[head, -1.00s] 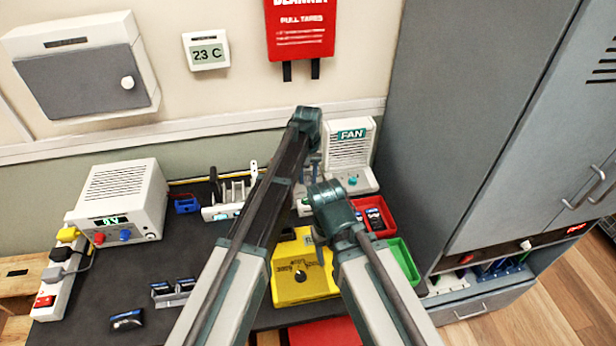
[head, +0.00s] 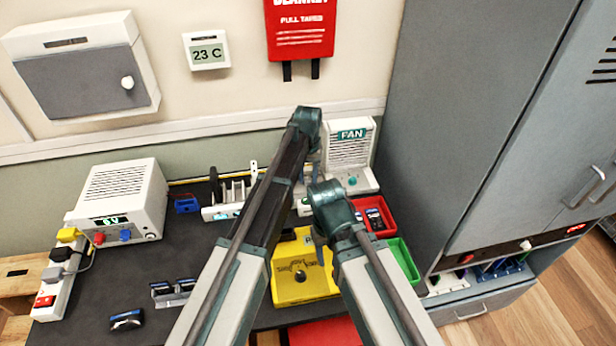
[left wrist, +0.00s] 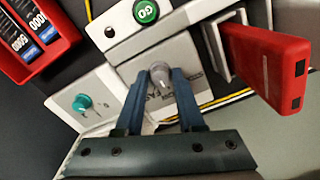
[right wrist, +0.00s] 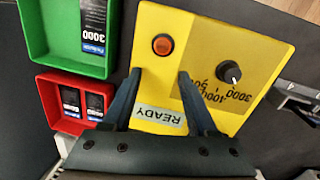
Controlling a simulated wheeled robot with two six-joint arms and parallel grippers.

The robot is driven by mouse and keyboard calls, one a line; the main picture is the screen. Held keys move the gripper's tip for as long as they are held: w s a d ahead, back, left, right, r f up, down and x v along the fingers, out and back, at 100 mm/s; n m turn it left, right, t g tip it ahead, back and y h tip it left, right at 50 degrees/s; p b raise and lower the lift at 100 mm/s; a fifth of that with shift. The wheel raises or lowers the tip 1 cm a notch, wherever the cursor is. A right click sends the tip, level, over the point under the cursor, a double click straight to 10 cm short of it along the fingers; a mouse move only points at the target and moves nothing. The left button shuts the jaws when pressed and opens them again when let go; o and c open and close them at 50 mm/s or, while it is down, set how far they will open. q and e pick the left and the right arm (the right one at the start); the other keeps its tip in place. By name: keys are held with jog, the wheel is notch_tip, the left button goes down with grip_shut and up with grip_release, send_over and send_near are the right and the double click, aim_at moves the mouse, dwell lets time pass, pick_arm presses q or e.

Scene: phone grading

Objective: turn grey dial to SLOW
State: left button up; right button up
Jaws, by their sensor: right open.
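The grey dial (left wrist: 160,75) sits on a pale device panel (left wrist: 185,52) in the left wrist view. Printed lettering beside it is partly hidden by a finger, so I cannot read its setting. My left gripper (left wrist: 160,82) has its two blue fingers on either side of the dial, with a small gap visible around it; it looks open. In the head view my arms hide the dial. My right gripper (right wrist: 159,75) is open and empty above the yellow box (right wrist: 158,38), which bears a READY label, an orange button and a black knob.
The fan (head: 350,140) with a teal knob (left wrist: 82,102) stands beside the dial's device. A green GO button (left wrist: 146,11) and an upright red block (left wrist: 265,65) are close to the left gripper.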

aim_at(308, 181)
pick_arm(q)
jog(key=o, duration=0.4)
jog(key=shift+r, duration=0.1)
notch_tip(308, 181, up, 14)
jog(key=p, duration=1.3)
jog(key=shift+p, duration=0.4)
pick_arm(e)
notch_tip(308, 181, up, 14)
pick_arm(q)
jog(key=shift+f, duration=0.2)
pick_arm(e)
jog(key=shift+f, duration=0.15)
pick_arm(q)
jog(key=shift+m+y, duration=0.6)
jog(key=shift+m, duration=0.2)
jog(key=s+a, duration=0.2)
jog(key=s, duration=0.7)
jog(key=s+a+f+b, duration=0.1)
jog(key=s+a, duration=0.1)
jog(key=s, duration=0.7)
jog(key=s+a+f+b, duration=0.1)
jog(key=s+a, duration=0.1)
jog(key=s, duration=0.7)
jog(key=shift+s, duration=0.3)
pick_arm(e)
notch_tip(308, 181, down, 2)
